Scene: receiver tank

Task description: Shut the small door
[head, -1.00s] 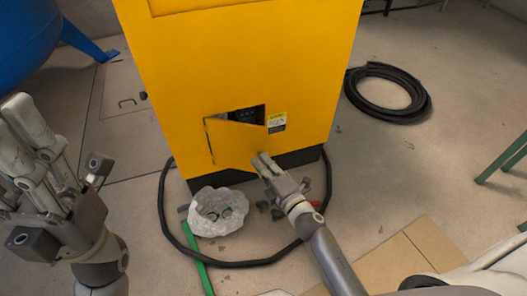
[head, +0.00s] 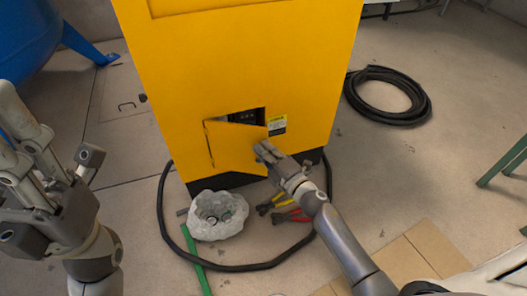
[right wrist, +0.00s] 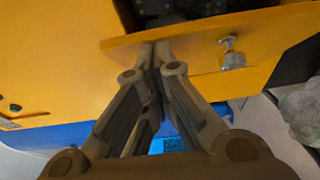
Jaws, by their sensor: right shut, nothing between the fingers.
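The small door (head: 234,147) is a yellow panel low on the front of the yellow cabinet (head: 240,60). It stands partly open, with a dark gap showing along its top and dark parts inside. My right gripper (head: 262,149) is shut and empty, at the door's free right edge. In the right wrist view the door (right wrist: 195,62) crosses the top, with a small metal latch (right wrist: 232,54) on it. The shut fingertips (right wrist: 155,45) are at the door; whether they touch it I cannot tell. My left gripper (head: 50,130) is open and empty at the left, away from the cabinet.
A coiled hose (head: 388,95) lies at the right.

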